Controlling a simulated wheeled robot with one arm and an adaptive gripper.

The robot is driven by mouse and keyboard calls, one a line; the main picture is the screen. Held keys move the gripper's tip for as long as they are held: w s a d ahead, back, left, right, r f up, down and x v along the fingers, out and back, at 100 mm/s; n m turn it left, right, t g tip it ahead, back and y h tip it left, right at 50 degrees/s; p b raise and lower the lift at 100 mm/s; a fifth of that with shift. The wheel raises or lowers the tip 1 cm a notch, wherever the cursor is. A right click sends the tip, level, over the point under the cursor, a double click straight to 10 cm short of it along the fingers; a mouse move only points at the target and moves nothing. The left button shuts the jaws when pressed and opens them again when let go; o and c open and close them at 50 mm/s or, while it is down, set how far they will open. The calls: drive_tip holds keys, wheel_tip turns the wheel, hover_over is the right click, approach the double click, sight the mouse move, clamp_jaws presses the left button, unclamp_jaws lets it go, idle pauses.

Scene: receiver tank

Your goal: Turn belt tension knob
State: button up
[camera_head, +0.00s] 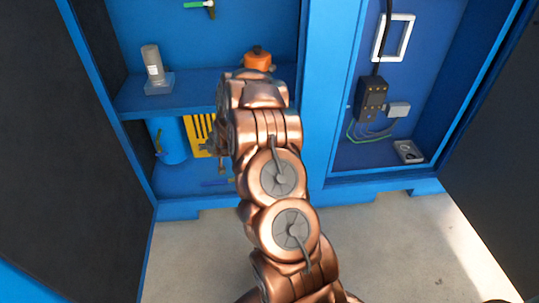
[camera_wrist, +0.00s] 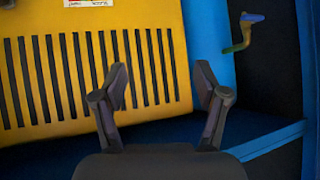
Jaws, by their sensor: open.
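No part that I can clearly identify as the belt tension knob shows in either view. A yellow slotted guard (camera_wrist: 85,75) fills the left and middle of the wrist view; it also shows in the head view (camera_head: 200,134), partly hidden by my arm. My gripper (camera_wrist: 161,72) is open and empty in front of the guard, its right finger overlapping the blue tank in the picture. I cannot tell the gap to the guard. In the head view, my arm hides most of the gripper. A small dark piece (camera_wrist: 8,4) is cut off at the wrist view's top left.
A blue tank (camera_wrist: 207,30) stands right of the guard in the wrist view, with a small bent handle (camera_wrist: 244,32) beside it. The cabinet doors stand open.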

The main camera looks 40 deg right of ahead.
drive_tip(key=d+f+m+t+h+b, duration=0.2)
drive_tip(key=d+f+h+b, duration=0.1)
drive_tip(key=d+f, duration=0.85)
drive_tip(key=s+d+f+t+h+b, duration=0.25)
drive_tip(key=s+d+f+h, duration=0.25)
drive_tip(key=s+d+f, duration=0.55)
drive_tip(key=r+b+x, duration=0.2)
drive_tip(key=x, duration=0.7)
drive_tip(key=shift+w+d+m+b, duration=0.15)
drive_tip(key=shift+w+m+b, duration=0.15)
drive_tip(key=shift+b, duration=0.1)
drive_tip(key=c, duration=1.2)
